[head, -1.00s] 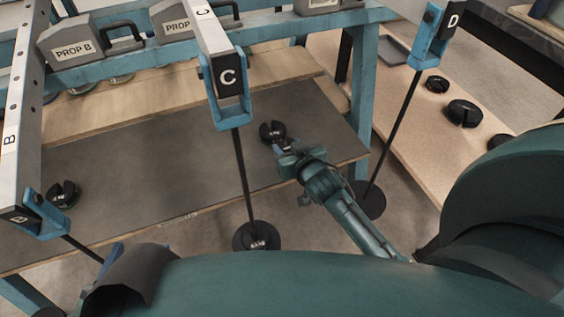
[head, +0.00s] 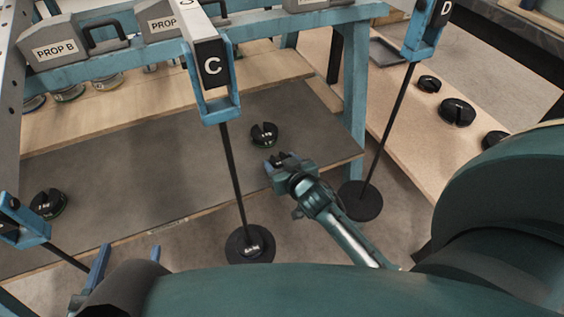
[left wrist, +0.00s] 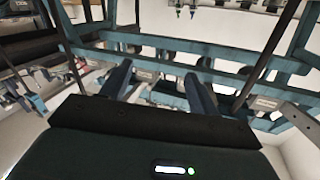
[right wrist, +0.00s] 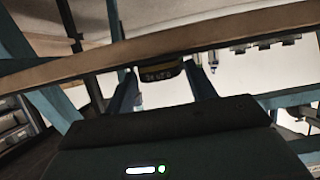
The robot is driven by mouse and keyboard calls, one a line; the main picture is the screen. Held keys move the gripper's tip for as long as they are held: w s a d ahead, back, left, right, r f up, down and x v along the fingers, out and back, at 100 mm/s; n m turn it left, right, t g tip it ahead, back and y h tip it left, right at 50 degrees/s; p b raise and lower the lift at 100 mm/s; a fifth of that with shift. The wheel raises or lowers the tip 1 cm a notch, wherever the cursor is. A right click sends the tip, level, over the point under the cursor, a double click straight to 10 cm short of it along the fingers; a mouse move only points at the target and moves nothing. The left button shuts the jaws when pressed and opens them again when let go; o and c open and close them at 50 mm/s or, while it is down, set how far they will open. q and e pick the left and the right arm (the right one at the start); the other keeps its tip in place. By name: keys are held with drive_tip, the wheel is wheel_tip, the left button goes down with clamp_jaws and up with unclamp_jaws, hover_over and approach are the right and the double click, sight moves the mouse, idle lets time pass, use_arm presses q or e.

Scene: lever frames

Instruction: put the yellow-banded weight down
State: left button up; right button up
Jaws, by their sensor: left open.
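A dark slotted weight (head: 264,134) rests on the dark mat (head: 215,150) of the rack's lower shelf, near its right end. In the right wrist view a dark weight with a yellowish band (right wrist: 161,72) shows beyond my fingers. I take these to be the same weight; its band colour is unclear in the head view. My right gripper (head: 281,163) is just in front of the weight, apart from it, with its fingers spread; it also shows in the right wrist view (right wrist: 161,90). My left gripper (head: 128,258) is open and empty at the lower left.
A rod with a round base (head: 250,244) hangs from lever C, left of my right arm. Another hangs from lever D (head: 361,200), to its right. Another weight (head: 48,204) lies on the mat's left. Several weights stand on the right-hand board (head: 400,125). Bare mat surrounds the near weight.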

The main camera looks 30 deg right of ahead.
drive_tip(key=shift+o, duration=1)
drive_tip(key=shift+r, duration=0.2)
use_arm(q)
drive_tip(key=shift+s+a+f+n+g+y+p, duration=0.1)
drive_tip(key=shift+s+a+n+g+y+p, duration=0.2)
drive_tip(key=shift+g+p, duration=0.55)
drive_tip(key=shift+s+a+n+g+y+p, duration=0.15)
drive_tip(key=shift+n+g+y+p, duration=0.3)
drive_tip(key=shift+p, duration=0.55)
use_arm(e)
drive_tip(key=v, duration=1.2)
